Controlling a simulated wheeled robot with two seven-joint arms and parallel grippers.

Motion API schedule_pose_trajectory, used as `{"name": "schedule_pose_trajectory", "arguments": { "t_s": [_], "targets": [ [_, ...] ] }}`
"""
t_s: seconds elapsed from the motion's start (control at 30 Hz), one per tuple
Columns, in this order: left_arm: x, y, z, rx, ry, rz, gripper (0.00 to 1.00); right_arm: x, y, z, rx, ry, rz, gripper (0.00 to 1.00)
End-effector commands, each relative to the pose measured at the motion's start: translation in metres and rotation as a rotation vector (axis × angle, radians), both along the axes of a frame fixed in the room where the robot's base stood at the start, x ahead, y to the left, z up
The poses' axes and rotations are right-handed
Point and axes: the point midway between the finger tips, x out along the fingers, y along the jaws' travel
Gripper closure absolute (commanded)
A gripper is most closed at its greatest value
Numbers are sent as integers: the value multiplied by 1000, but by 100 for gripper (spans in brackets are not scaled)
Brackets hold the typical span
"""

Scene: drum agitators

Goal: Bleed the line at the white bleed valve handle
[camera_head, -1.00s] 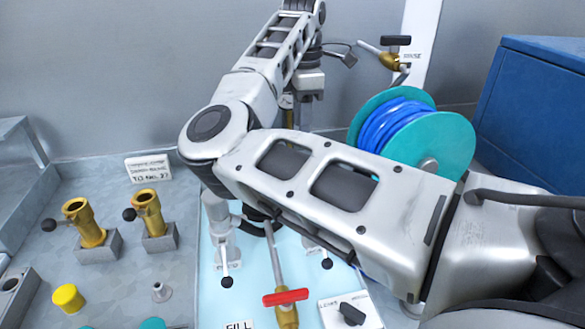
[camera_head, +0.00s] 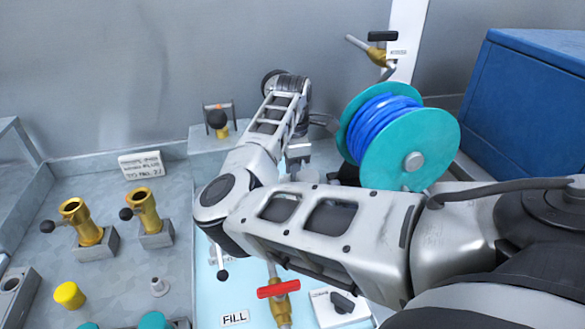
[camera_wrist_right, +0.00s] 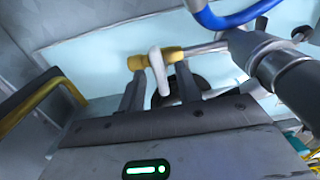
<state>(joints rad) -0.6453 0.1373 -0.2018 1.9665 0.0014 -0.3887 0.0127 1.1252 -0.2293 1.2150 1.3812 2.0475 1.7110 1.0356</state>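The white bleed valve handle (camera_wrist_right: 160,72) shows in the right wrist view, standing out from a yellow valve body (camera_wrist_right: 143,61) on a grey pipe. My right gripper (camera_wrist_right: 160,90) has its two dark fingers apart, one on each side of the white handle, with gaps visible between handle and fingers. In the head view my right gripper (camera_head: 298,158) is low behind my own forearm and mostly hidden. The white handle is hidden there. My left gripper is not in view.
A teal reel with blue hose (camera_head: 410,150) stands just right of my right arm. A red-handled valve (camera_head: 278,290) by the FILL label (camera_head: 235,318) and a black-handled valve (camera_head: 383,50) are nearby. Two brass fittings (camera_head: 80,220) stand left. A blue box (camera_head: 530,100) is at right.

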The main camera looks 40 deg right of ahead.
Motion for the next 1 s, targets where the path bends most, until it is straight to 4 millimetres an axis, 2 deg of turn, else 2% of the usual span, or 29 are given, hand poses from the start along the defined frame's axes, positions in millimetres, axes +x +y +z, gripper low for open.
{"name": "schedule_pose_trajectory", "arguments": {
  "t_s": [0.1,0.17,0.23,0.67,1.0],
  "targets": [
    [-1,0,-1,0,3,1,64,0,0,0,0,0,0,66],
    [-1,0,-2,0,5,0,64,0,0,0,0,0,0,80],
    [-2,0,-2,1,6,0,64,0,0,0,0,0,0,100],
    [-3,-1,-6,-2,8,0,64,0,0,0,-1,-2,47,100],
    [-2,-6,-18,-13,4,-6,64,1,0,-2,-2,-4,280,100]
  ]
}}
